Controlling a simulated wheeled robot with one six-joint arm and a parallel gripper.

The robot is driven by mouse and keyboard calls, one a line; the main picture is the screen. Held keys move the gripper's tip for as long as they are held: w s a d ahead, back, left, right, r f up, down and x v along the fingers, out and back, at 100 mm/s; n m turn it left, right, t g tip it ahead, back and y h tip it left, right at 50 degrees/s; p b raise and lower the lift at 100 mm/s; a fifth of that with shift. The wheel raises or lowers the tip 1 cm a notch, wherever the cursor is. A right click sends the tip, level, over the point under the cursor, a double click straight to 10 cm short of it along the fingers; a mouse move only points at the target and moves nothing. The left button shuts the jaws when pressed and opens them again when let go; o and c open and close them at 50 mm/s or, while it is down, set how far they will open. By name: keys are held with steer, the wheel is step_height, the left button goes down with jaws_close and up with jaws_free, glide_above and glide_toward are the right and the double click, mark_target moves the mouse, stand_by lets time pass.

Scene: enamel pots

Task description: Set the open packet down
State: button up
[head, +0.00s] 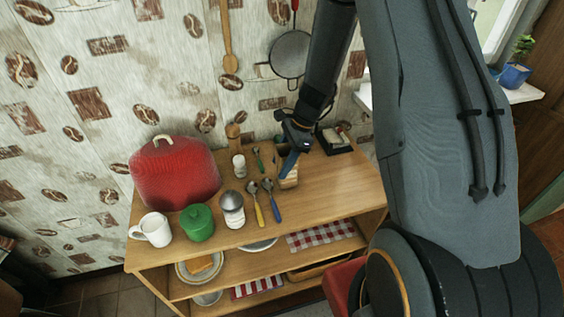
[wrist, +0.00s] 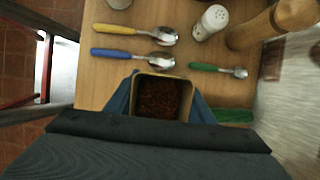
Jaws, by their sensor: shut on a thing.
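The open packet (head: 289,181) is a small tan, square-topped container at the right-hand part of the wooden sideboard top. In the wrist view I look down into the packet (wrist: 160,98) and see dark reddish-brown contents. My gripper (head: 289,164) points down with its blue fingers on either side of the packet, shut on it. The fingers also show beside it in the wrist view (wrist: 161,104). The packet is upright and at or very close to the sideboard top (head: 335,187); I cannot tell whether its base touches.
Blue-handled (head: 272,203), yellow-handled (head: 256,204) and green-handled spoons (head: 258,159) lie left of the packet. A white shaker (head: 239,167), grey-lidded jar (head: 232,209), green canister (head: 197,223), white mug (head: 152,230) and red cover (head: 175,175) stand farther left. A black tray (head: 335,148) sits behind right. The front right is clear.

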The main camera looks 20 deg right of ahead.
steer(key=shift+f, duration=0.15)
steer(key=o, duration=1.3)
steer(key=shift+o, duration=0.2)
